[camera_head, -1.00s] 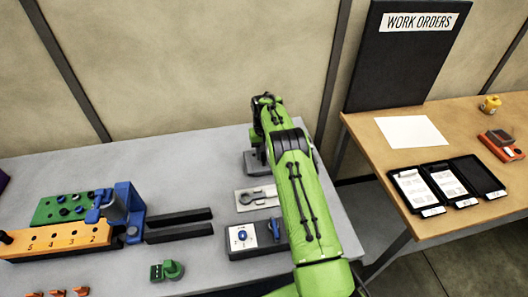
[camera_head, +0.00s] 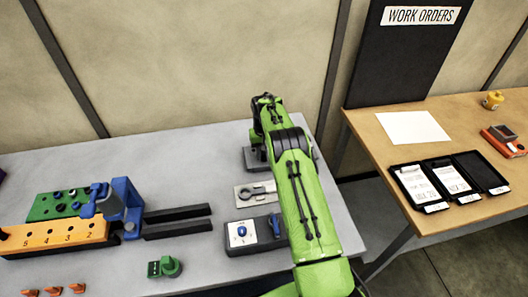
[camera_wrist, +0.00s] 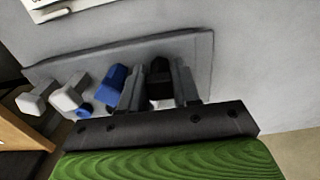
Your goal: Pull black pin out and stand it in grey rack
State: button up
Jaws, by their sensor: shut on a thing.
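My gripper (camera_wrist: 160,98) is shut on a black pin (camera_wrist: 160,72) in the wrist view; the pin's dark head shows between the two fingers. Both are over a long grey rack (camera_wrist: 196,50). A blue pin (camera_wrist: 113,78) stands just left of the fingers, with white pins (camera_wrist: 68,97) beyond it. The black pin's lower end is hidden, so I cannot tell whether it touches the rack. In the head view the grey rack (camera_head: 252,158) is largely covered by my arm, and my fingers are not visible.
An orange numbered bar (camera_head: 60,235) with a blue clamp (camera_head: 125,200) stands at left, by a green block (camera_head: 45,208). A switch box (camera_head: 242,232) and a light plate (camera_head: 250,194) lie close left of my arm. Bare grey bench lies behind the clamp.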

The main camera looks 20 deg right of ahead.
jog(key=o, duration=1.1)
jog(key=shift+f, duration=0.1)
notch_tip(320, 180, up, 16)
jog(key=p, duration=0.3)
jog(key=shift+f, duration=0.1)
jog(key=shift+r+p, duration=3.45)
jog(key=shift+p, duration=0.8)
